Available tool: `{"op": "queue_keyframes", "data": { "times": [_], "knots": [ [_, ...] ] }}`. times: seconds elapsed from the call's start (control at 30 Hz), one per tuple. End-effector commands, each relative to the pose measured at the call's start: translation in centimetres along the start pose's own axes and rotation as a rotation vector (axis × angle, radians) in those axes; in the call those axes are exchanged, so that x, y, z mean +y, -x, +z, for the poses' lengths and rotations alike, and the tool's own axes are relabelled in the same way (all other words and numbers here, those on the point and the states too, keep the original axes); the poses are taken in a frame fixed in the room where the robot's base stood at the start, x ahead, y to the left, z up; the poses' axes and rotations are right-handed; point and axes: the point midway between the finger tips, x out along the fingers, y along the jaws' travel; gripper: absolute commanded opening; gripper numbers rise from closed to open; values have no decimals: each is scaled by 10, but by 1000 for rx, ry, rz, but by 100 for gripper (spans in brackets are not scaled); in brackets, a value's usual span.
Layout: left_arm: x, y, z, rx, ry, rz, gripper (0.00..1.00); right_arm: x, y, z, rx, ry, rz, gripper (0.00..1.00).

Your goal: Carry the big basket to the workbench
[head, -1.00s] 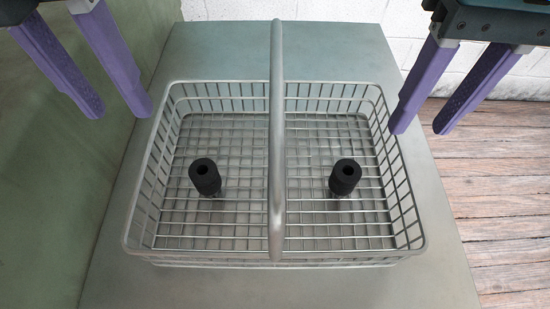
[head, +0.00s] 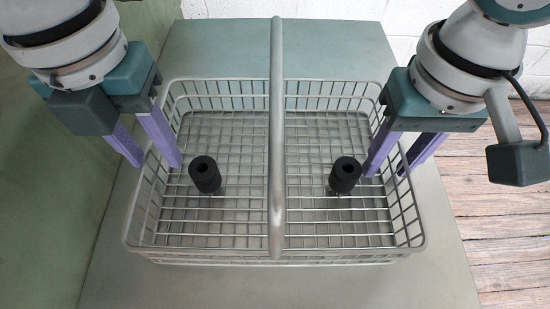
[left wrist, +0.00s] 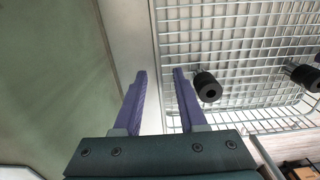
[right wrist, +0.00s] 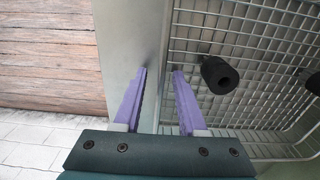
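The big basket (head: 277,190) is a silver wire basket with a tall bar handle (head: 277,130) across its middle. It stands level on a grey-green surface (head: 280,50). My left gripper (head: 160,164) is open, its fingers on either side of the basket's left wall; the left wrist view (left wrist: 160,75) shows the wall's rim between them. My right gripper (head: 386,174) is open, its fingers on either side of the right wall, as the right wrist view (right wrist: 161,72) also shows. Neither gripper is closed on the wire. I cannot tell which surface is the workbench.
Two black hollow cylinders stand inside the basket, one in the left half (head: 205,175) and one in the right half (head: 345,175). A green panel (head: 40,200) is at the left. A white brick wall (head: 340,12) is behind. Wooden floor (head: 500,220) shows at the right.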

Motion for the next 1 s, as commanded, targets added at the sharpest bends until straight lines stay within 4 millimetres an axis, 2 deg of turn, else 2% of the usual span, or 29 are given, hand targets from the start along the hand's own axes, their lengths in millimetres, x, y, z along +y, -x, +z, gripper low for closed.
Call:
{"op": "queue_keyframes", "data": {
  "times": [0.07,0.33,1.0],
  "knots": [
    [0,0,0,0,0,0,30,0,0,0,0,0,0,30],
    [0,0,0,0,0,0,0,0,0,0,0,0,0,0],
    [0,0,0,0,0,-2,0,1,0,0,1,0,2,0]
  ]
}}
